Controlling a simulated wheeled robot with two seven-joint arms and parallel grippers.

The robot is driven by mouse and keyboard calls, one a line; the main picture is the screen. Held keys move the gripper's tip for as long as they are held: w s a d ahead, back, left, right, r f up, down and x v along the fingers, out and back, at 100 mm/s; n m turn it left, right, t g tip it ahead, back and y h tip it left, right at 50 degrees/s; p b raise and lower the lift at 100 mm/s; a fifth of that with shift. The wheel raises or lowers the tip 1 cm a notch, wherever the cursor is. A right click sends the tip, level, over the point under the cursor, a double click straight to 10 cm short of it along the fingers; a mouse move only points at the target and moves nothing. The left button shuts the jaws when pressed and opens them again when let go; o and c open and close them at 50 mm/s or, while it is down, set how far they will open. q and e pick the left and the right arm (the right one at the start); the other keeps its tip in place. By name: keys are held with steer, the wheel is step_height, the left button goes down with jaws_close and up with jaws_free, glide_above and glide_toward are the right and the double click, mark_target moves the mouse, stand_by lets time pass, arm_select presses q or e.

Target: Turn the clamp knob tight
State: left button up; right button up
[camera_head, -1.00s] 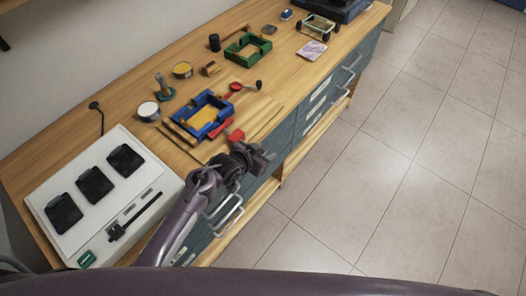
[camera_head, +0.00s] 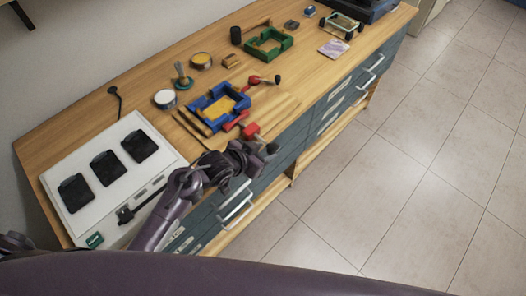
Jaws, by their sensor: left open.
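A blue frame (camera_head: 217,108) with a yellow inside sits on the wooden bench. A red clamp part (camera_head: 236,121) and a red block (camera_head: 250,130) lie at its near right corner. A second red piece (camera_head: 254,80) with a black round end (camera_head: 277,78) is beyond its far right corner. I cannot tell for sure which of these is the clamp knob. My left gripper (camera_head: 267,152) is open at the bench's front edge, just in front of the red block, with a small apparent gap. Its fingers are dark and small in view. My right gripper is not in view.
A white panel (camera_head: 92,168) with several black pads lies at the left. A green frame (camera_head: 268,46), tins (camera_head: 165,98) and a stamp-like tool (camera_head: 182,78) stand farther back. Drawer handles (camera_head: 235,205) stick out below the bench edge. The floor at right is clear.

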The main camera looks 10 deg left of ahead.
mark_target(273, 148)
arm_select(q)
steer(key=f+t+h+b, duration=0.1)
steer(key=t+b, duration=0.1)
steer(key=b, duration=0.2)
steer(key=s+a+f+t+h+b, duration=0.1)
steer(key=t+b, duration=0.1)
steer(key=b, duration=0.2)
steer(key=f+t+h+b, duration=0.1)
steer(key=h+b, duration=0.1)
steer(key=b, duration=0.2)
steer(key=shift+s+a+f+t, duration=0.1)
steer(key=shift+s+a+t, duration=0.2)
steer(key=shift+s+t, duration=0.1)
steer(key=x, duration=0.6)
steer(key=shift+p, duration=0.4)
steer(key=shift+w+d, duration=0.35)
steer(key=shift+w, duration=0.05)
steer(key=shift+c, duration=0.2)
